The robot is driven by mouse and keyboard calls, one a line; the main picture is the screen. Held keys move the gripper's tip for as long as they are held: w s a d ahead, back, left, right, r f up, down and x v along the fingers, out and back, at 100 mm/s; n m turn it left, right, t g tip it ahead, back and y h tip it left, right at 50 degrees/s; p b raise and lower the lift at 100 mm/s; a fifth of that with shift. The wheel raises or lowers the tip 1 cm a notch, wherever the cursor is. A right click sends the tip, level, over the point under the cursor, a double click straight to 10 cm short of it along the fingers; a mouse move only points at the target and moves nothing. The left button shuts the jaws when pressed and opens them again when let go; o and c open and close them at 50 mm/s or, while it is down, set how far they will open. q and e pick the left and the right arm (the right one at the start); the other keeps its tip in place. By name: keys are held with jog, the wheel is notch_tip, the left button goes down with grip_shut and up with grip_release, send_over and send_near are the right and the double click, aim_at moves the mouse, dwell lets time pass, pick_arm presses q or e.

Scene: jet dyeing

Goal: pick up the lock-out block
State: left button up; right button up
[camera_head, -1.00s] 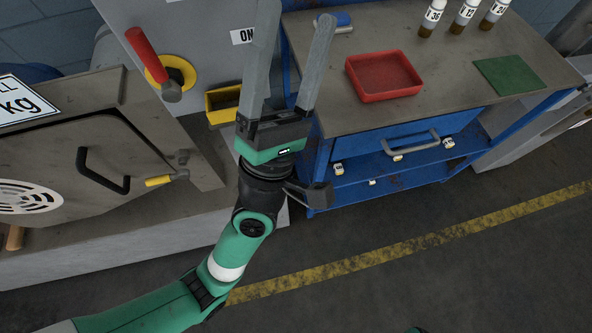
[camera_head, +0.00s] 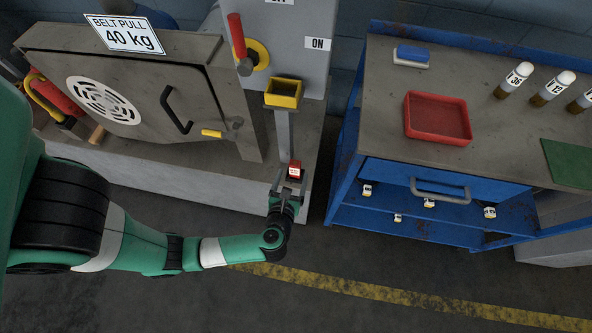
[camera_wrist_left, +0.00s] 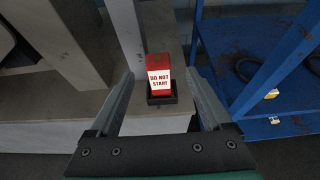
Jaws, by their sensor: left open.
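The lock-out block is a red block (camera_head: 295,170) with a white label, standing at the front of the grey machine base. In the left wrist view the lock-out block (camera_wrist_left: 159,78) reads "DO NOT START" and sits in a small black holder (camera_wrist_left: 162,99). My left gripper (camera_head: 290,181) is open and points at the block. In the left wrist view the fingers of my left gripper (camera_wrist_left: 160,76) lie to either side of the block, with gaps on both sides. They do not appear to touch it. My right gripper is not in view.
A yellow bin (camera_head: 283,93) is on a post behind the block. The red-handled switch (camera_head: 238,38) is above it. A blue workbench (camera_head: 440,180) with a red tray (camera_head: 437,118) stands to the right. A yellow line (camera_head: 400,292) crosses the clear floor.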

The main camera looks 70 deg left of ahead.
aim_at(294, 166)
pick_arm(q)
jog(key=shift+x, duration=0.8)
jog(key=b+x, duration=0.3)
jog(key=x, duration=0.1)
jog(key=shift+a, duration=0.45)
jog(key=shift+w+a, duration=0.15)
grip_shut()
